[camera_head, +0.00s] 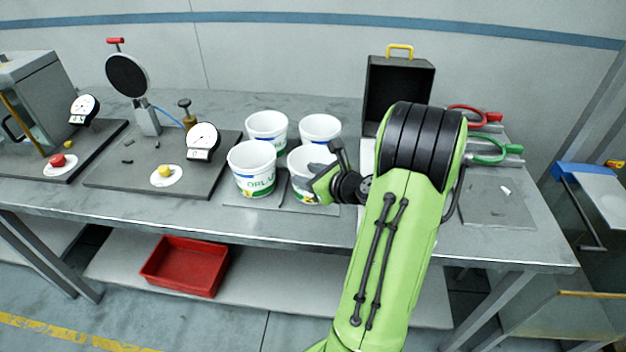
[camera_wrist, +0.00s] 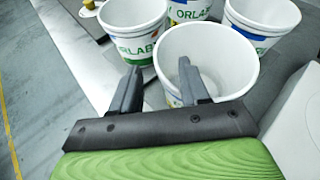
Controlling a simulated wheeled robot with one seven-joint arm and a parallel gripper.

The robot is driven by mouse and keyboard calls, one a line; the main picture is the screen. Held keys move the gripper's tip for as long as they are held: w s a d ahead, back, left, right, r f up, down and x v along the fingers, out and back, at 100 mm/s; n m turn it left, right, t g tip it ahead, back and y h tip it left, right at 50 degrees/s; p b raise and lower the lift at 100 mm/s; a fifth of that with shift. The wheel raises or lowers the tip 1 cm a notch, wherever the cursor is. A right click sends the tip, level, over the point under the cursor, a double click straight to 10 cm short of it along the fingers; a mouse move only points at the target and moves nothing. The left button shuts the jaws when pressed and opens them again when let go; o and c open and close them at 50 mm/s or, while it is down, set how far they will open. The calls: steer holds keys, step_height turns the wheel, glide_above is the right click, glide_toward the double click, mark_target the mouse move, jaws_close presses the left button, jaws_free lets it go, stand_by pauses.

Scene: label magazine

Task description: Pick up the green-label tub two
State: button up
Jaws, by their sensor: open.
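Several white open tubs stand in a cluster on the bench. The front-left tub (camera_head: 252,168) has a green label with ORLA lettering; it also shows in the wrist view (camera_wrist: 132,35). The front-right tub (camera_head: 303,162) is partly hidden by my gripper (camera_head: 334,160); a little green and blue shows on its label. I cannot read which tub is number two. In the wrist view, my gripper (camera_wrist: 158,82) is open. Its right finger overlaps the mouth of the near tub (camera_wrist: 225,75), and its left finger is outside, left of that tub's wall. Contact cannot be told.
Two back tubs, left (camera_head: 267,127) and right (camera_head: 320,130), stand close behind. A dial gauge (camera_head: 203,142) is on a dark board to the left. A black case (camera_head: 398,85) with a yellow handle and red and green clamps (camera_head: 490,150) are to the right.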

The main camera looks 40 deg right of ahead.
steer(key=shift+x, duration=1.1)
steer(key=shift+s, duration=0.15)
jaws_close()
